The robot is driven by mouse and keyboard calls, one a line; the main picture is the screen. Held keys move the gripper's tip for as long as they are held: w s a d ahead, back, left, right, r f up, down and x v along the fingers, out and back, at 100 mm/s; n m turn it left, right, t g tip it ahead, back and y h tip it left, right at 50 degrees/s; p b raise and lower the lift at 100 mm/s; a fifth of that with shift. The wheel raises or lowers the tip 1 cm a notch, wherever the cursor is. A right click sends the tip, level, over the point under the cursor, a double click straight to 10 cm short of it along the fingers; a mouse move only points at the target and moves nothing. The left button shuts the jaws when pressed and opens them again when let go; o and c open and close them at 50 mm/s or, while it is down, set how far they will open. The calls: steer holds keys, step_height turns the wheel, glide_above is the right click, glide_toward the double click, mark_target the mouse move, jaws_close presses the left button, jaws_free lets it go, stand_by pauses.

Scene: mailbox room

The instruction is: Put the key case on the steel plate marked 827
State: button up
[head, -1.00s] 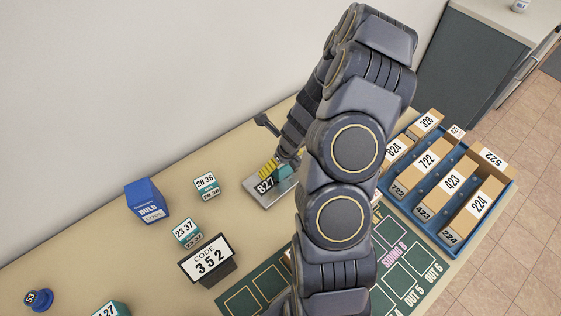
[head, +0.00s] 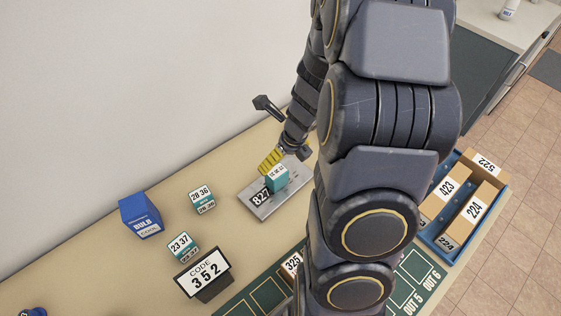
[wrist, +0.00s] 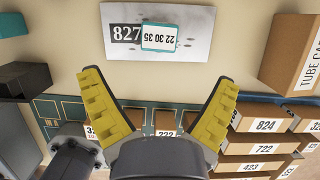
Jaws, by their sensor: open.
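A small teal box with a white label reading 22 30 35 (wrist: 161,37), which looks like the key case, rests on the steel plate (wrist: 200,18) marked 827. In the head view the box (head: 277,179) stands on the plate (head: 268,208), right of the 827 label. My gripper (wrist: 160,82) is open and empty, its yellow fingers spread wide. In the wrist view the box lies beyond the fingertips, apart from them. In the head view my gripper (head: 271,160) shows just behind and left of the box, partly hidden by my wrist.
Other teal boxes, 28 36 (head: 201,196) and 23 37 (head: 182,244), stand left of the plate near a blue BULB box (head: 141,216) and a CODE 352 sign (head: 203,272). A blue tray (head: 440,236) of cartons is at right. A brown carton (wrist: 292,50) stands beside the plate.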

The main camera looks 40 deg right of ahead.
steer(key=s+a+r+n+g+y, duration=0.1)
steer(key=s+a+r+n, duration=0.1)
steer(key=a+r+n, duration=0.5)
steer(key=s+a+r+n+g+y, duration=0.15)
steer(key=a+r+n, duration=0.25)
steer(key=a+n, duration=0.7)
steer(key=s+r+n+g+h, duration=0.1)
steer(key=s+r+n, duration=0.1)
steer(key=s+n, duration=0.5)
steer(key=s+r+n+g+h, duration=0.1)
steer(key=s+r+n, duration=0.2)
steer(key=s+n, duration=0.3)
steer(key=n, duration=0.5)
steer(key=shift+s+a+r+h, duration=0.3)
steer(key=shift+s+a+h, duration=0.05)
steer(key=shift+s+a, duration=0.05)
